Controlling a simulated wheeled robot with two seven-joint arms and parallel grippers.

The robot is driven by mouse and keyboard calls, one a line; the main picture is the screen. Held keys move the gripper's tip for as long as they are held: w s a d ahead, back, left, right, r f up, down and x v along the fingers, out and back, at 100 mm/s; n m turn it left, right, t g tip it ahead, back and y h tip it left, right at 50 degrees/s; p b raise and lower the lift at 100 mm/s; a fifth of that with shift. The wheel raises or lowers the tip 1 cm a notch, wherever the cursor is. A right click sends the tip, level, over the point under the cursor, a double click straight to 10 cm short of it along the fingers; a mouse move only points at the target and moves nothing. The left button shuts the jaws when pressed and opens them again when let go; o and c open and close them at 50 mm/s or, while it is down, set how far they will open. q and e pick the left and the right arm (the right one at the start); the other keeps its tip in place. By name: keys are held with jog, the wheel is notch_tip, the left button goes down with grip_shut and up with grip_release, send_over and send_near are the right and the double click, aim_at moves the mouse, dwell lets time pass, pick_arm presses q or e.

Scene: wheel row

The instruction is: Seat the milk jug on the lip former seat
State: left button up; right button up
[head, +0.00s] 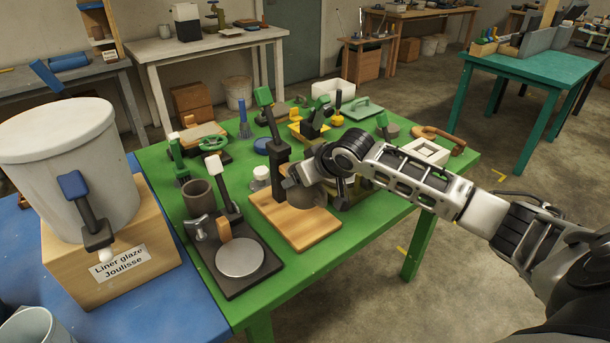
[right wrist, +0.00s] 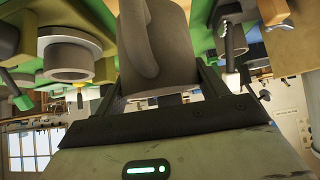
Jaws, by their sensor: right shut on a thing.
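The milk jug is a grey-brown vessel with a loop handle, seen close up in the right wrist view (right wrist: 170,45). In the head view it is partly hidden behind my right gripper (head: 312,183). My right gripper (right wrist: 160,85) is shut on the jug, one finger on each side. The jug (head: 308,199) is over or beside a wooden board (head: 298,230) with a dark post and a green-handled lever (head: 264,97). I cannot tell which part is the lip former seat, or whether the jug touches anything below. My left gripper is not in view.
On the green table, a black stand (head: 242,280) with a silver disc and a brown cup (head: 199,197) are left of the board. Several tools and fixtures crowd behind. A large pale bucket (head: 65,165) stands on a wooden box at left. The right front table corner is clear.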

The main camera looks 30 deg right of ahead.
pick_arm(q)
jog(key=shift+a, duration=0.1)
pick_arm(e)
jog(key=shift+r, duration=0.1)
jog(key=shift+r+p, duration=0.1)
jog(key=shift+p, duration=0.7)
jog(key=shift+f+b, duration=0.35)
jog(key=shift+f, duration=0.4)
jog(key=shift+f+b, duration=0.4)
jog(key=shift+f, duration=1)
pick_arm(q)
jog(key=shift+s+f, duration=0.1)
pick_arm(e)
jog(key=shift+r, duration=0.1)
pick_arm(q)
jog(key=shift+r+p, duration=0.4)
